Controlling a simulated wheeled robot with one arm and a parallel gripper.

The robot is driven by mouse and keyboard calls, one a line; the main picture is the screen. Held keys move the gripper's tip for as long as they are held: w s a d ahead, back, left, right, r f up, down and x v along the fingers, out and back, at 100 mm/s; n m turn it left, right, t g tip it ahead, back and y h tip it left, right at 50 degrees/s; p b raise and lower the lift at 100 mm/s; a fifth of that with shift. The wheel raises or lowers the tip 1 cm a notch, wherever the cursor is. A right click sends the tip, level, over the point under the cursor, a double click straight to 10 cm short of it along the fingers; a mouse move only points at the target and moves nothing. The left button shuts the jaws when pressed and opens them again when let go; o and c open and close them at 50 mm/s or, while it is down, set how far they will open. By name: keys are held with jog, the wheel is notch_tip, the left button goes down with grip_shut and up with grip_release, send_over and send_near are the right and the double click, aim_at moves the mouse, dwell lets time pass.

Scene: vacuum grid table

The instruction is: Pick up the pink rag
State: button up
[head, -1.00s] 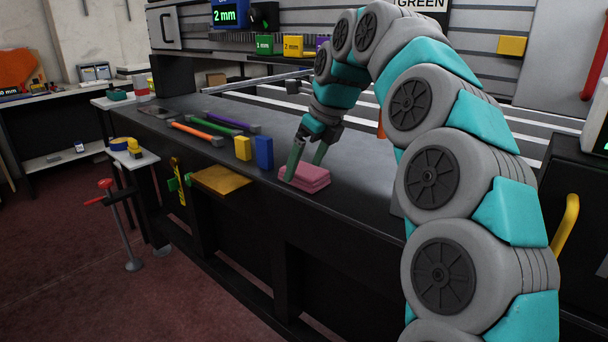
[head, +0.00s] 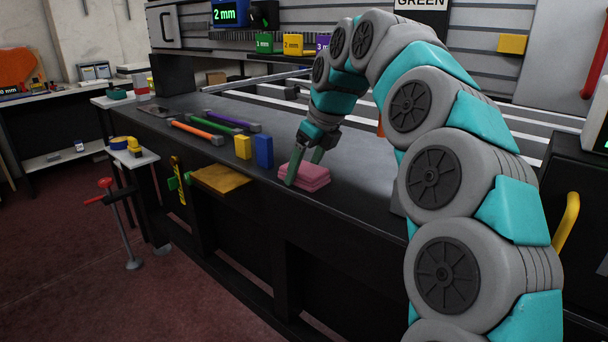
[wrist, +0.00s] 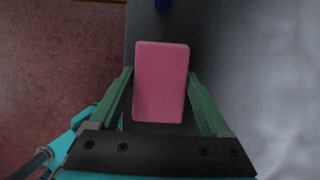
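The pink rag (head: 308,175) is a folded, stacked block lying on the dark table near its front edge. In the wrist view the rag (wrist: 160,82) is a pink rectangle centred between the two green fingers. My gripper (head: 304,168) points down over the rag, with one finger on its left and one on its right. In the wrist view my gripper (wrist: 160,74) is open, its fingertips close beside the rag's sides. A narrow gap shows at the right finger; contact at the left one is unclear.
A blue block (head: 264,151) and a yellow block (head: 243,147) stand left of the rag. Orange, green and purple bars (head: 197,133) lie farther left. The dark tabletop (head: 350,185) is clear to the right of the rag. The table's front edge is close to the rag.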

jog(key=c, duration=0.8)
jog(key=shift+o, duration=0.2)
jog(key=shift+r, duration=0.25)
